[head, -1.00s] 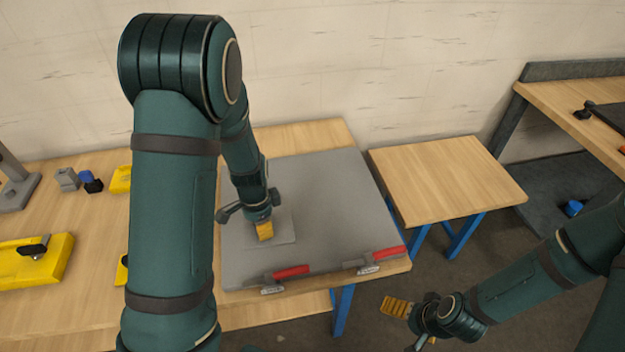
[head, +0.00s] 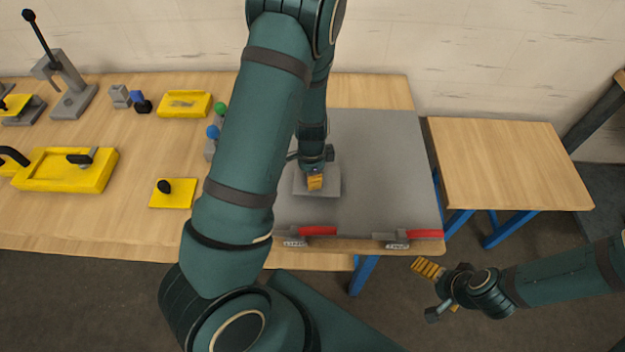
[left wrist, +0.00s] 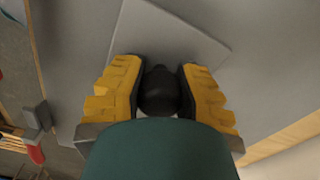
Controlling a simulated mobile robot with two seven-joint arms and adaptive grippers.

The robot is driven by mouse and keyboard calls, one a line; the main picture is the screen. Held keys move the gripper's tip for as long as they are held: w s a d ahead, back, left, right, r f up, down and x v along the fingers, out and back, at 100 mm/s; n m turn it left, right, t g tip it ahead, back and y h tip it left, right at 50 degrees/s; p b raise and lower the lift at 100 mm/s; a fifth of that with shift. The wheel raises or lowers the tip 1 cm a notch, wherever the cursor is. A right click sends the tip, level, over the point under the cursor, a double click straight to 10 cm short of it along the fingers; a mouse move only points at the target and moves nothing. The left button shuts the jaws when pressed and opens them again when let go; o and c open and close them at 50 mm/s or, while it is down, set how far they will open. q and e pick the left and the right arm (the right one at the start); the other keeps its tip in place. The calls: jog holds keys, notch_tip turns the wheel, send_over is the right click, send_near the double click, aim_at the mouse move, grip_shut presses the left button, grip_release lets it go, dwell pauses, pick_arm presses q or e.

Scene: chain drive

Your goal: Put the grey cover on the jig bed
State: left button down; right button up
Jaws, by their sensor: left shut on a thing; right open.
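The grey cover (head: 331,187) is a flat square plate with a black knob (left wrist: 160,92). My left gripper (head: 315,182) points down over it and is shut on the knob, with one yellow finger on each side in the left wrist view. The plate lies level over the left part of a large grey slab (head: 390,160), which looks like the jig bed. I cannot tell whether the plate touches the slab. My left arm hides the slab's left side. My right gripper (head: 440,288) is open and empty, off the table's front edge.
Two red-handled clamps (head: 318,231) (head: 408,235) sit along the slab's front edge. Yellow fixtures (head: 65,170), a yellow plate (head: 178,194) and a lever press (head: 70,95) stand on the bench at left. A small wooden table (head: 505,160) at right is bare.

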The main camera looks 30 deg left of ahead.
pick_arm(q)
notch_tip(320, 180, down, 2)
jog(key=shift+w+f, duration=0.1)
jog(key=shift+f, duration=0.1)
jog(key=shift+f+b, duration=0.1)
jog(key=shift+b, duration=0.2)
jog(key=c, duration=0.8)
grip_release()
jog(key=shift+r, duration=0.2)
notch_tip(320, 180, up, 12)
jog(key=p, duration=0.3)
